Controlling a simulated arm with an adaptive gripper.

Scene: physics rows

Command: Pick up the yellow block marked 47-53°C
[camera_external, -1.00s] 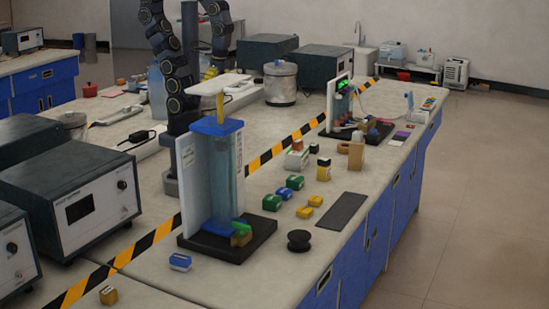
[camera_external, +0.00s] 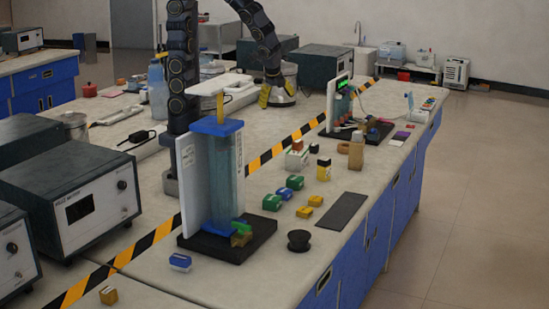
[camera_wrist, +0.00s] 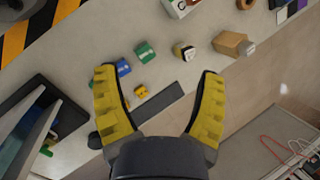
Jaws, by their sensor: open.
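Two small yellow blocks lie close together on the bench in the external view, one at the back (camera_external: 315,200) and one nearer the camera (camera_external: 305,212). The markings are too small to read, so I cannot tell which says 47-53°C.
Green and blue blocks (camera_external: 295,182) lie beside the yellow ones. A dark flat mat (camera_external: 342,209) and black spool (camera_external: 299,240) are nearby. A tall blue-topped apparatus (camera_external: 217,180) stands left, and another rack (camera_external: 340,100) behind. Striped tape (camera_external: 283,142) crosses the bench.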

